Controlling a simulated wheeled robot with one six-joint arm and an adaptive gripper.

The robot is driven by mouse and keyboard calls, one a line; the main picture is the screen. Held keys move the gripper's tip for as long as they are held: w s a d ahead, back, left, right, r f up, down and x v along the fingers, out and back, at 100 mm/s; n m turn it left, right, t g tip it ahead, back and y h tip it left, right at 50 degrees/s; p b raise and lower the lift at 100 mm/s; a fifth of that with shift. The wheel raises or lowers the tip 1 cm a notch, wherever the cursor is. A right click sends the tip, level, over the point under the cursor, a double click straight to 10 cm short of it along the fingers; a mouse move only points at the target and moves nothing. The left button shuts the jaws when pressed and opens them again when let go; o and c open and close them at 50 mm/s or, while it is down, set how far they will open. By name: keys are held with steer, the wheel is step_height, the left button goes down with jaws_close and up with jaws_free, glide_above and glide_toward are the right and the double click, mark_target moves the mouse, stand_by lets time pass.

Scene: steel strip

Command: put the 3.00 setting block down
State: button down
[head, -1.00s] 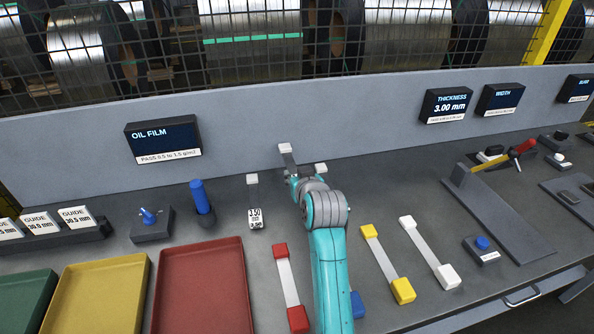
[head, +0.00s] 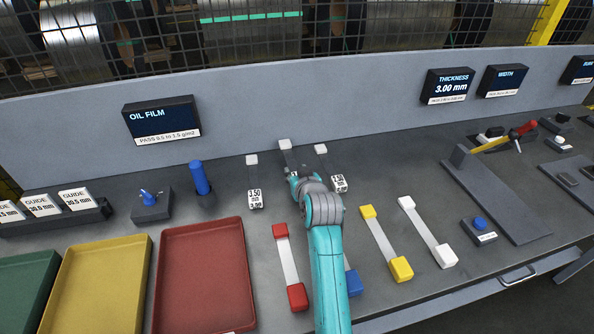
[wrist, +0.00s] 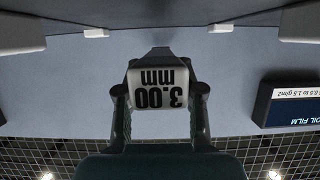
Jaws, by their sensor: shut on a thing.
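The 3.00 setting block (wrist: 158,88) is white with black "3.00 mm" lettering, upside down in the wrist view. My gripper (wrist: 160,105) is shut on it, one finger at each side. In the head view my gripper (head: 297,178) is low over the back of the bench, between two other labelled blocks, and my arm hides the held block. A dark strip with a white end (head: 285,145) shows just behind my gripper. I cannot tell whether the held block touches the bench.
A 3.50 block (head: 255,199) stands left of my gripper, and another labelled block (head: 339,184) stands close on the right. Red-ended (head: 288,265), yellow-ended (head: 385,242) and white-ended (head: 427,231) bars lie nearer the front. A red tray (head: 160,285) is at front left.

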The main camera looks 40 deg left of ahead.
steer(key=c, duration=0.6)
jaws_free()
steer(key=shift+c, duration=0.2)
steer(key=shift+s, duration=0.1)
steer(key=v, duration=1.2)
